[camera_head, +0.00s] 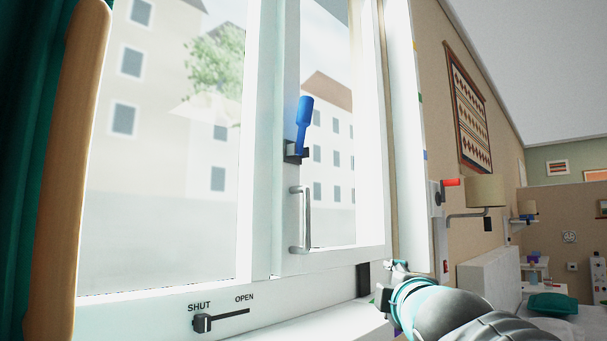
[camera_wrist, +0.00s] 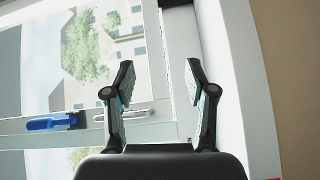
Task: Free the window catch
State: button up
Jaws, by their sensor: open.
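The window catch has a blue handle (camera_head: 304,122) that stands nearly upright on a black mount on the white sash stile. In the wrist view the blue handle (camera_wrist: 52,122) lies sideways at the left, outside my jaws. A silver pull handle (camera_head: 301,220) sits below it and also shows in the wrist view (camera_wrist: 122,114). A black knob (camera_head: 203,323) sits under the word SHUT, at one end of a thin dark bar running towards OPEN. My gripper (camera_wrist: 160,80) is open and empty, right of and below the catch, partly hidden in the head view.
A wooden post (camera_head: 75,150) and green curtain stand at the left. A red-tipped switch (camera_head: 451,183) and a lamp (camera_head: 486,190) are on the wall at right. The white sill (camera_head: 290,331) runs below the window. The glass front is clear.

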notch_tip(320, 180, up, 12)
jog(key=w+a+n+t+y+b, duration=0.1)
jog(key=w+a+n+t+y, duration=0.25)
jog(key=n, duration=0.45)
jog(key=n+t+y+b, duration=0.1)
jog(key=n+y+b, duration=0.1)
jog(key=n+y, duration=1.3)
send_near(308, 118)
jog(key=w+a+r+n+h+p, duration=0.1)
jog(key=w+r+p, duration=0.1)
jog(key=r, duration=0.1)
jog(key=w+a+r+n+h+p, duration=0.1)
jog(key=w+a+r+p, duration=0.1)
jog(key=r, duration=0.1)
jog(key=w+a+r+n+h+p, duration=0.1)
jog(key=r+p, duration=0.2)
jog(key=shift+w+a+r+h, duration=0.2)
jog(key=shift+w+r+h, duration=0.05)
jog(key=shift+w, duration=0.15)
grip_shut()
